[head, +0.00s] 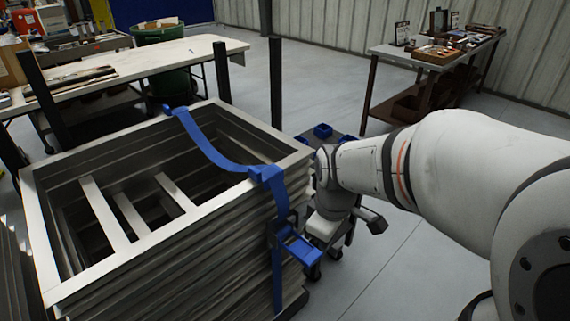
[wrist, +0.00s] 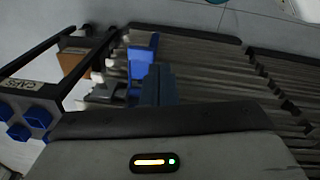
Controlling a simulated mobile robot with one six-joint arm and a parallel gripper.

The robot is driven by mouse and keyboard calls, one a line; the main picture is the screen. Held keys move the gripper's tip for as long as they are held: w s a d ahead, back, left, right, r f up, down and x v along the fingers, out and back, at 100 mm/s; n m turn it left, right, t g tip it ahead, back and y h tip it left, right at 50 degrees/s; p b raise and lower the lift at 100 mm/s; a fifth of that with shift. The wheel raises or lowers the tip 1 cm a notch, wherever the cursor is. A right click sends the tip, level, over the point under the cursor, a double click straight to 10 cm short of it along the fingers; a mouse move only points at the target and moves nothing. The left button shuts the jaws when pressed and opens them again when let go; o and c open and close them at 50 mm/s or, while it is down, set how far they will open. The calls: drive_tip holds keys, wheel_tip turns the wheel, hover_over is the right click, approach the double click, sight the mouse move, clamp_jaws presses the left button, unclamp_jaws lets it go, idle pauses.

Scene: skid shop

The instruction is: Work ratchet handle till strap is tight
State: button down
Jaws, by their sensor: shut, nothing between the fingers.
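A blue strap (head: 213,152) crosses the top of a stack of grey metal frames (head: 150,262). It sags between the far rim and the near right rim, so it looks slack. It passes over the near right corner and down the side to the ratchet, whose blue handle (head: 300,249) sticks out to the right. A blue ratchet part (wrist: 141,50) also shows in the wrist view. My gripper (wrist: 158,86) is shut and empty, its fingertips beside that part; contact cannot be told. In the head view its fingers are largely hidden by the ratchet and my wrist.
Dark posts (head: 276,82) stand around the stack. A cart with blue bins (head: 322,130) is behind my wrist. A workbench (head: 200,47) and green bin (head: 165,80) stand at back left, a tool table (head: 400,52) at back right. The floor (head: 400,270) at front right is clear.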

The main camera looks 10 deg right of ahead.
sight(312, 254)
drive_tip(key=w+n+g+p, duration=0.1)
drive_tip(key=w+n+p, duration=0.4)
drive_tip(key=n, duration=1)
drive_tip(key=shift+w+f+n+p, duration=0.25)
drive_tip(key=shift+w+n+p, duration=0.15)
drive_tip(key=shift+w, duration=1.45)
drive_tip(key=shift+a, duration=0.1)
wheel_tip(312, 254, down, 14)
drive_tip(key=shift+b, duration=0.5)
